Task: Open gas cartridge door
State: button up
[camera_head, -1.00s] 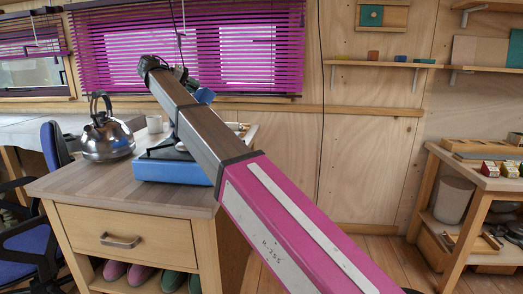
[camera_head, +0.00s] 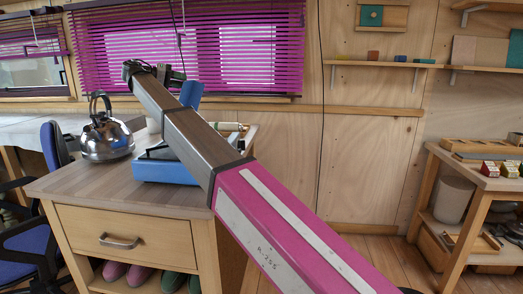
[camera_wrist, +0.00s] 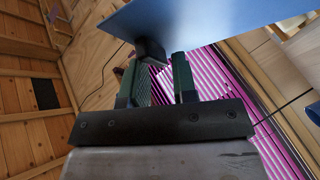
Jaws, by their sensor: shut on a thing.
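The gas stove (camera_head: 165,172) is a low blue box on the wooden counter, partly hidden behind my arm. Its gas cartridge door (camera_head: 191,95) is a blue panel standing raised above the stove, beside my arm. In the wrist view the door (camera_wrist: 215,22) fills the top, with a black piece (camera_wrist: 150,50) at its lower edge by the fingertips. My gripper (camera_wrist: 163,68) has its two green fingers shut on the door at this piece; the exact contact is partly hidden. A pale cylinder (camera_head: 228,127) shows behind the arm at the stove's right.
A steel kettle (camera_head: 106,138) stands on the counter (camera_head: 75,182) left of the stove. A window with magenta blinds (camera_head: 245,55) is behind my arm. A blue chair (camera_head: 40,240) is at left.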

jog(key=n, duration=0.4)
jog(key=shift+a+f, duration=0.2)
jog(key=shift+a, duration=0.05)
jog(key=shift+o, duration=0.4)
jog(key=shift+w+a+n, duration=0.1)
jog(key=shift+a+n, duration=0.2)
jog(key=shift+a, duration=0.2)
jog(key=shift+a+h, duration=0.3)
grip_shut()
jog(key=shift+w+a+r+n+h, duration=0.1)
jog(key=shift+a+r+n+h, duration=0.15)
jog(key=shift+a, duration=0.4)
jog(key=shift+w+a+n+h, duration=0.15)
jog(key=shift+a+h, duration=0.2)
jog(key=shift+a, duration=0.25)
jog(key=shift+w+a+f+n+t+h, duration=0.1)
jog(key=shift+a+n+t+h, duration=0.15)
jog(key=shift+a, duration=0.5)
jog(key=shift+w+a+n+t+h, duration=0.15)
jog(key=shift+a+t+h, duration=0.15)
jog(key=shift+a, duration=0.45)
jog(key=o, duration=0.6)
grip_release()
jog(key=shift+s+d, duration=0.1)
jog(key=shift+s, duration=0.05)
